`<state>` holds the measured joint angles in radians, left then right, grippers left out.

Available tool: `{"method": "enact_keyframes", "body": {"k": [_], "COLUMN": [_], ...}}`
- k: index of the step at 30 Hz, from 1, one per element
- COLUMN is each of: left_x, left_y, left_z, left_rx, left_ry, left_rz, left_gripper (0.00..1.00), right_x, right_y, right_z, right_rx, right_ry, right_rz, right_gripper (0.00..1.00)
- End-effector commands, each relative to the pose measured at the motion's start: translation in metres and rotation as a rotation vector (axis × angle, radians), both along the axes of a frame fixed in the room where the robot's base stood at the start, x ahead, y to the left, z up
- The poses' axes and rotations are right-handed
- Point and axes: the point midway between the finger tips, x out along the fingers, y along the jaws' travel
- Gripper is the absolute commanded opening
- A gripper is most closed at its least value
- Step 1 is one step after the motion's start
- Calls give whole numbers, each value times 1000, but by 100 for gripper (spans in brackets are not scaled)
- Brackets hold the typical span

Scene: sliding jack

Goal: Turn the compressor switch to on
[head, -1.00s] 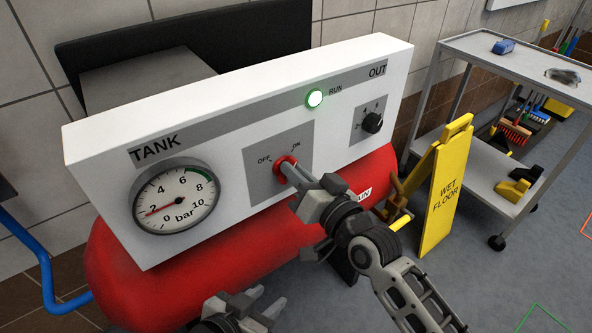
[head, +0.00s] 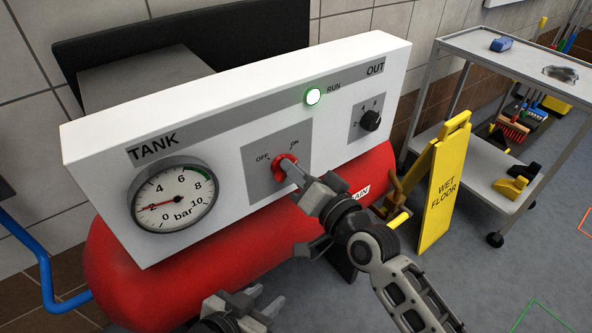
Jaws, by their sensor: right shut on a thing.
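The compressor switch (head: 281,161) is a red round knob on a grey plate marked OFF and ON, on the white panel (head: 240,93). My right gripper (head: 291,171) is at the knob, its fingers shut on it; the fingers hide part of the knob, so I cannot tell exactly where it points. The green RUN light (head: 313,96) is lit. The TANK gauge (head: 172,198) needle points to about 2 bar. My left gripper (head: 265,302) is low at the bottom edge, below the panel, its two fingers apart with nothing between them.
The red tank (head: 140,262) lies under the panel. A black OUT knob (head: 371,121) sits right of the switch. A yellow wet floor sign (head: 447,190) and a grey cart (head: 475,156) stand to the right. A blue hose (head: 40,262) is at left.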

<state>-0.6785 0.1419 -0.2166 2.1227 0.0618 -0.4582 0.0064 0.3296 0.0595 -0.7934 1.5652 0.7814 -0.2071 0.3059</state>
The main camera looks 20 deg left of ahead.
Motion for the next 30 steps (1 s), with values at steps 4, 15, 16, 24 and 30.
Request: {"method": "enact_keyframes", "body": {"k": [4,15,16,24,30], "left_x": [0,0,0,0,0], "left_y": [0,0,0,0,0], "left_z": [0,1,1,1,-2], "left_rx": [0,0,0,2,-1], "left_ry": [0,-1,-1,-2,-2], "left_rz": [0,0,0,0,1], "left_gripper": [36,36,36,36,36], "right_x": [-1,-5,-7,-43,-72], "right_y": [0,-6,-9,-55,-92], "right_z": [-2,-1,-1,-3,-3], "right_rx": [0,0,0,-4,-5], "right_ry": [5,2,2,3,4], "right_rz": [1,0,0,0,1], "right_gripper": [34,34,34,34,34]}}
